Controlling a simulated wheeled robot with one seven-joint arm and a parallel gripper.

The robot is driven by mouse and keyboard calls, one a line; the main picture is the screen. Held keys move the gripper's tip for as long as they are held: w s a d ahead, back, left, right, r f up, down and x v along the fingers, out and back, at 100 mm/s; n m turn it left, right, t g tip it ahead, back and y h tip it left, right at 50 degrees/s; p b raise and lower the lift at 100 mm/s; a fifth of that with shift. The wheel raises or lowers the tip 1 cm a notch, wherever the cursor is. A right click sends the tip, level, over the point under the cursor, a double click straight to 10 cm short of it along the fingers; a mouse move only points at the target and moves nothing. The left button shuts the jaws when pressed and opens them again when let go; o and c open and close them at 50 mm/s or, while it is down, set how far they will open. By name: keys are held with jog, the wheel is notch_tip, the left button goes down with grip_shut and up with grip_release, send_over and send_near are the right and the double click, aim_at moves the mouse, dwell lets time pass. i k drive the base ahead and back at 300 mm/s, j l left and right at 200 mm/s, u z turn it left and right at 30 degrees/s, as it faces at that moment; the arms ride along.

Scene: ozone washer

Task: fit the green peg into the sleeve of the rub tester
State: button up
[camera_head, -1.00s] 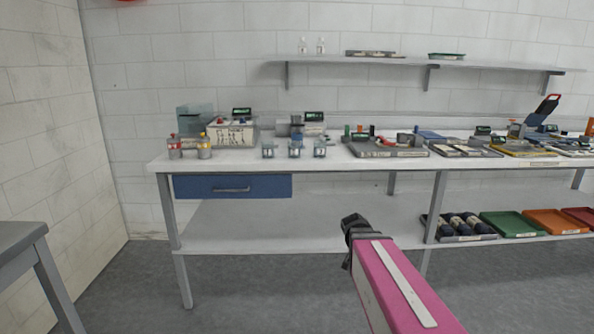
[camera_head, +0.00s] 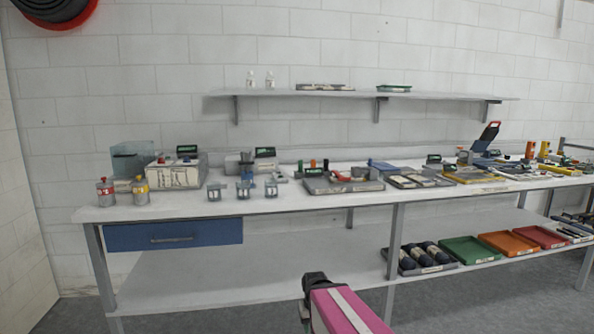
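A grey tray station (camera_head: 343,186) stands on the long bench, with small upright pegs along its back left edge. One of these pegs (camera_head: 300,165) looks dark green, beside an orange-red one (camera_head: 313,163). I cannot make out the rub tester's sleeve for certain at this size; it may be among the grey and red parts on this tray. My gripper (camera_head: 314,284) is a dark shape at the end of my pink arm link, low in front of the bench and well away from the pegs. Its fingers are too unclear to tell open from shut.
The bench top (camera_head: 280,201) has a bare front strip. Glass jars (camera_head: 243,190), red and yellow bottles (camera_head: 105,192) and a boxy device (camera_head: 178,172) stand left. More trays (camera_head: 420,181) stand right. The lower shelf (camera_head: 250,272) is mostly clear, with coloured trays (camera_head: 473,250) right.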

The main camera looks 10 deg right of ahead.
aim_at(355, 171)
jog(key=i+l, duration=0.15)
jog(key=i, duration=0.25)
jog(key=i+l, duration=0.15)
jog(key=i, duration=0.2)
jog(key=i+l, duration=0.15)
jog(key=i, duration=0.25)
jog(key=l, duration=1.4)
jog(key=k+j, duration=0.2)
jog(key=j+z, duration=0.05)
jog(key=j, duration=0.05)
